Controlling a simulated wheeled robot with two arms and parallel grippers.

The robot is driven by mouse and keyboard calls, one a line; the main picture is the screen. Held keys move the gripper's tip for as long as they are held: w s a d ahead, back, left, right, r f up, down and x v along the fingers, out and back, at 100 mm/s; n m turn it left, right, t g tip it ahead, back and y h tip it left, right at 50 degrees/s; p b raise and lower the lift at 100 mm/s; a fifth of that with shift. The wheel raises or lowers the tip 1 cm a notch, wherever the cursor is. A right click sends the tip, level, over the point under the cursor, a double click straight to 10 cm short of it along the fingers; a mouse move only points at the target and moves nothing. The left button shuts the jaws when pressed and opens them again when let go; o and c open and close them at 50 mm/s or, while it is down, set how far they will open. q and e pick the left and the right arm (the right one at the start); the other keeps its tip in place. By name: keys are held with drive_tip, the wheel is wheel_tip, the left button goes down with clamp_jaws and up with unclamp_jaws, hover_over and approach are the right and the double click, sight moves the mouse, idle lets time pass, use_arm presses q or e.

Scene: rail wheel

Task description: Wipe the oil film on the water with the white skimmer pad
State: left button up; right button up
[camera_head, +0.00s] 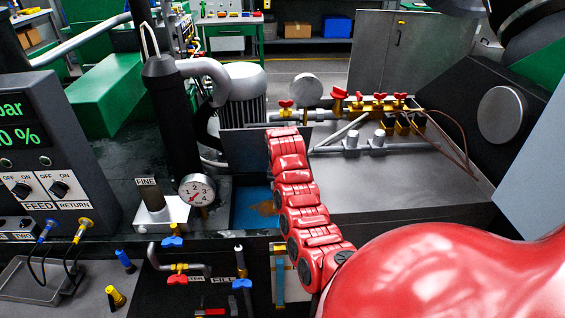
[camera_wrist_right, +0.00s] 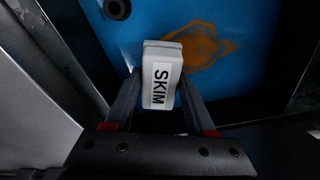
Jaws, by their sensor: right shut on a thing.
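The white skimmer pad (camera_wrist_right: 163,75), labelled SKIM, is between the two fingers of my right gripper (camera_wrist_right: 161,82), which is shut on it. The pad is over the blue water (camera_wrist_right: 265,80) in the right wrist view. The brown-orange oil film (camera_wrist_right: 207,46) shows beyond and to the right of the pad's upper end. I cannot tell whether the pad touches the water. In the head view a small part of the water (camera_head: 243,200) and of the film (camera_head: 265,208) shows left of the red segmented piece. My left gripper is not in view.
A pressure gauge (camera_head: 197,190) and a black column (camera_head: 172,130) stand left of the water opening. A pipe with red valves (camera_head: 370,102) runs behind it at right. Blue and red valve handles (camera_head: 177,279) are in front. Dark tank walls (camera_wrist_right: 60,65) border the water.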

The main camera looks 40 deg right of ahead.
drive_tip(key=shift+f, duration=1.2)
drive_tip(key=shift+w+a, duration=0.1)
